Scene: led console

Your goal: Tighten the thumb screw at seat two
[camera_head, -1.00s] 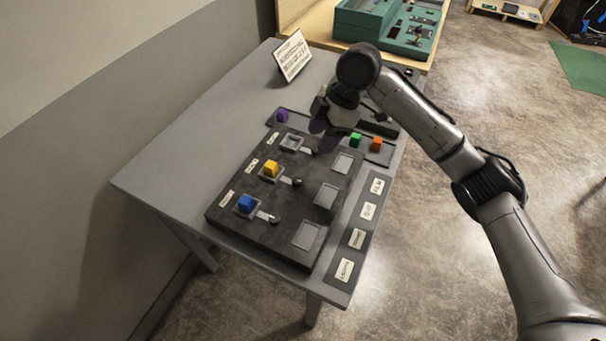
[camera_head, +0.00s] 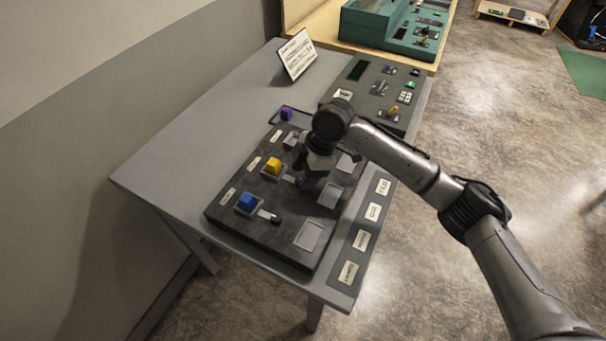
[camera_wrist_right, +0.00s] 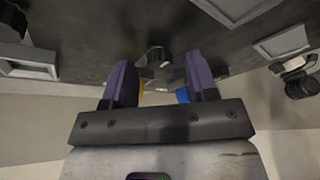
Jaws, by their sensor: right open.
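The dark console board (camera_head: 265,236) lies on the grey table with a column of seats. A yellow block (camera_head: 273,166) sits in the middle seat and a blue block (camera_head: 248,201) in the near one. My right gripper (camera_head: 309,186) points down just right of the yellow block and hides that seat's thumb screw in the head view. In the right wrist view, my right gripper (camera_wrist_right: 159,64) is open, with a dark thumb screw (camera_wrist_right: 158,54) showing between and beyond its purple fingers. Contact is not visible. The near seat's thumb screw (camera_head: 276,219) is in plain view. My left gripper is out of view.
A purple block (camera_head: 286,114) stands behind the board. A dark green panel (camera_head: 372,88) with small controls lies at the back right, and a white sign (camera_head: 297,55) stands at the back. A label strip (camera_head: 357,256) runs along the right. The table's left side is clear.

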